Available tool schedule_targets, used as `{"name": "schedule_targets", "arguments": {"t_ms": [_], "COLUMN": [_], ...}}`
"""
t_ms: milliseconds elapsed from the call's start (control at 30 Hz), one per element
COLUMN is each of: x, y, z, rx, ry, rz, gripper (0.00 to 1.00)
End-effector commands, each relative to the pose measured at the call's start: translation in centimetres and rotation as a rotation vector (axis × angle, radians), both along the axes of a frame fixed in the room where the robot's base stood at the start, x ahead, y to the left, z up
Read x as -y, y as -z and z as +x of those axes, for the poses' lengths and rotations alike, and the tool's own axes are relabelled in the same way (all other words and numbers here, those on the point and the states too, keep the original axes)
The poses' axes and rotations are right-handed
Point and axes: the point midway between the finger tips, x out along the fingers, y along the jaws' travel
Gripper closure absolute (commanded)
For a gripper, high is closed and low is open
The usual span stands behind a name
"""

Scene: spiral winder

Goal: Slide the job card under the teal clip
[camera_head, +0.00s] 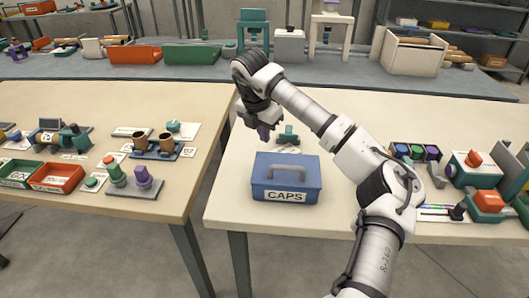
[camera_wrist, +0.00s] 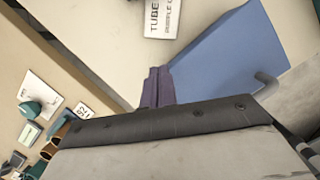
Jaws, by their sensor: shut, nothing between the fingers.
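The teal clip (camera_head: 288,135) stands behind the blue box on the right-hand table. A small pale, flat piece (camera_head: 287,150) lies just in front of it, too small to read in the head view. In the wrist view, a white card (camera_wrist: 161,18) with black print starting "TUBE" lies at the top edge, partly cut off. It looks like the job card, but I cannot tell whether it touches the clip, which is outside that view. My gripper (camera_head: 264,135), with purple fingers, is shut and empty, left of the clip; its fingers also show in the wrist view (camera_wrist: 158,85).
The blue box labelled CAPS (camera_head: 286,182), with a grey handle, stands close in front of the clip. A gap separates the left table (camera_head: 60,97), crowded with parts. Dark trays (camera_head: 415,153) and devices fill the right side. Table space behind the clip is clear.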

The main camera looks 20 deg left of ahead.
Motion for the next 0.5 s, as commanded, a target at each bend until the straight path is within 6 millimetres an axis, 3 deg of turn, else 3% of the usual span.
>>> {"name": "schedule_targets", "arguments": {"t_ms": [500], "x": [0.5], "y": [7.9], "z": [1.8], "rx": [-0.004], "ry": [-0.002], "rz": [0.000], "gripper": [1.00]}}
